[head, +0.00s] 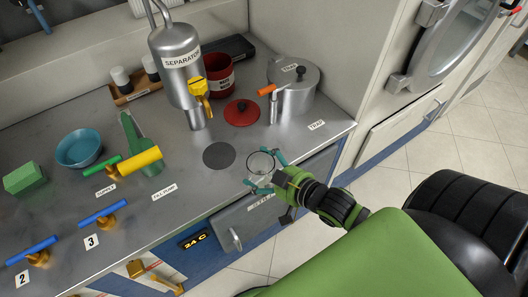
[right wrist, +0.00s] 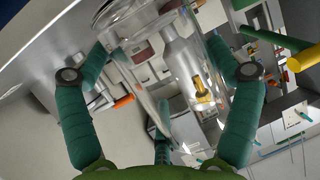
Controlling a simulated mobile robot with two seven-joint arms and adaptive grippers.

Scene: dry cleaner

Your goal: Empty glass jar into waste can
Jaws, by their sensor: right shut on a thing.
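The clear glass jar (head: 261,162) is between the teal fingers of my right gripper (head: 262,182), over the front edge of the metal counter. In the right wrist view the jar (right wrist: 150,70) fills the space between both fingers, which press on its sides. It looks transparent; I cannot tell whether liquid is inside. The waste can (head: 219,78) is a dark red can with a white label at the back of the counter, behind the separator (head: 180,60). Its top looks uncovered. My left gripper is not in view.
The separator's yellow tap (head: 203,90) stands between the jar and the can's left side. A steel trap pot (head: 294,88) with an orange-handled valve is at the right. A dark round pad (head: 218,156) lies left of the jar.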

